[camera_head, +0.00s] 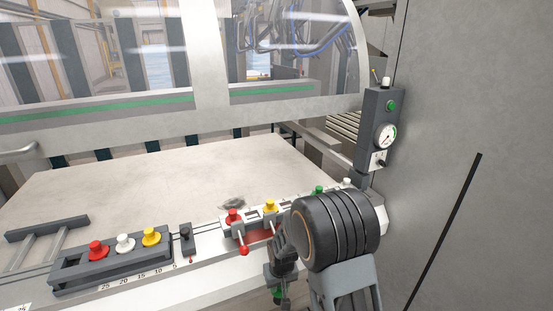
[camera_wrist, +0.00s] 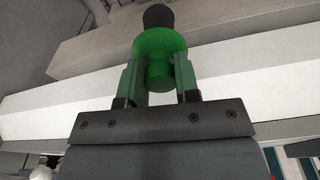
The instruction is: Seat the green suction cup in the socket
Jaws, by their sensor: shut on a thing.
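The green suction cup (camera_wrist: 160,45) is between the two fingers of my gripper (camera_wrist: 158,78) in the wrist view, with its dark rounded end pointing away from the gripper body. The fingers are shut on its green shank. In the head view my gripper (camera_head: 279,276) hangs in front of the machine's front rail, and a bit of the green cup (camera_head: 279,295) shows below it. An empty socket cannot be made out; my arm hides part of the rail.
A dark rack (camera_head: 75,281) at the left holds red (camera_head: 97,250), white (camera_head: 125,243) and yellow (camera_head: 151,236) pieces. Red (camera_head: 233,216), yellow (camera_head: 270,206), green (camera_head: 319,190) and white (camera_head: 347,183) pieces stand along the rail. A gauge post (camera_head: 384,135) rises at the right, beside a grey wall.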

